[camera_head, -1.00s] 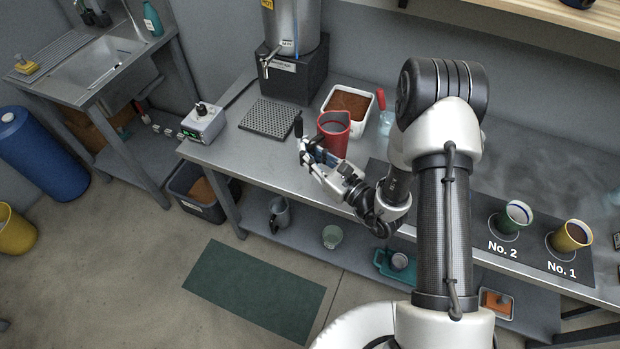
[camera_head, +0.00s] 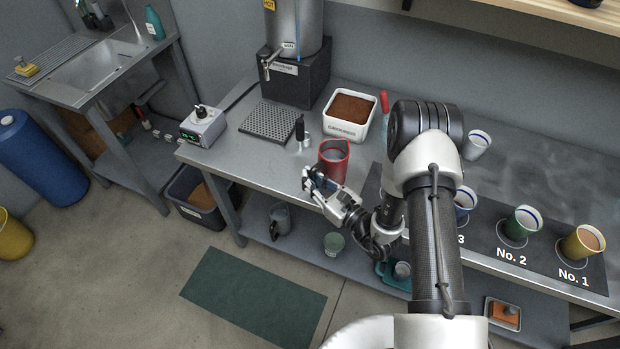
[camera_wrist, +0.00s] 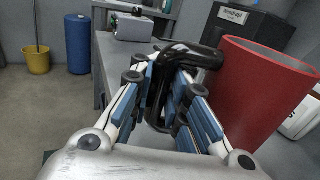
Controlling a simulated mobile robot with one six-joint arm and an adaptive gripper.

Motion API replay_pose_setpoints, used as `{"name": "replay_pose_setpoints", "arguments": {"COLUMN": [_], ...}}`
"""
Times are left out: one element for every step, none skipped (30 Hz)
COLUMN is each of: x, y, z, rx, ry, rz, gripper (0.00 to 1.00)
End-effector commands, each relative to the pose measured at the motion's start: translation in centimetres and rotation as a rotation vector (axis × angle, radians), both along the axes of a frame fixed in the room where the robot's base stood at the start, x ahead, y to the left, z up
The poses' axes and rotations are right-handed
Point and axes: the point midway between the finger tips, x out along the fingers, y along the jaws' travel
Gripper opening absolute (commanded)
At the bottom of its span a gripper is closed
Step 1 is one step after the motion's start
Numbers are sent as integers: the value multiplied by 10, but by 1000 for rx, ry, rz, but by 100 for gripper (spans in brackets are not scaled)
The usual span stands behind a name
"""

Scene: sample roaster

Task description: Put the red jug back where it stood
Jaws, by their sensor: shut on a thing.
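The red jug (camera_head: 336,157) is upright at the front part of the steel bench, in front of the white box of brown grounds. In the wrist view the red jug (camera_wrist: 262,92) fills the right side, and its black handle (camera_wrist: 185,58) lies between my fingers. My gripper (camera_head: 314,182) is at the jug's front left side. In the wrist view my gripper (camera_wrist: 167,105) is shut on the handle. Whether the jug's base touches the bench I cannot tell; my gripper and the low view hide it.
A white box (camera_head: 348,118) of brown grounds, a black-handled tool (camera_head: 300,130), a drip grid (camera_head: 270,122) and a small scale-like device (camera_head: 203,126) stand around the jug. Cups on the numbered mat (camera_head: 545,258) are at the right. Bare bench lies left of the jug.

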Motion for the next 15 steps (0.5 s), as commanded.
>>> {"name": "replay_pose_setpoints", "arguments": {"x": [0,1,1,0,0,0,0,0,0,0,0,0,0,0,0], "y": [0,0,0,0,0,0,0,0,0,0,0,0,0,0,0], "z": [0,-1,-2,-4,-3,-3,-3,-3,-3,-3,-3,-3,-3,-3,-3], "rx": [1,1,1,0,0,0,0,0,0,0,0,0,0,0,0], "ry": [-4,-4,-4,0,0,0,0,0,0,0,0,0,0,0,0], "rz": [0,0,0,0,0,0,0,0,0,0,0,0,0,0,0], "gripper": [0,0,0,12,14,16,18,20,23,25,27,30,32,34,35]}}
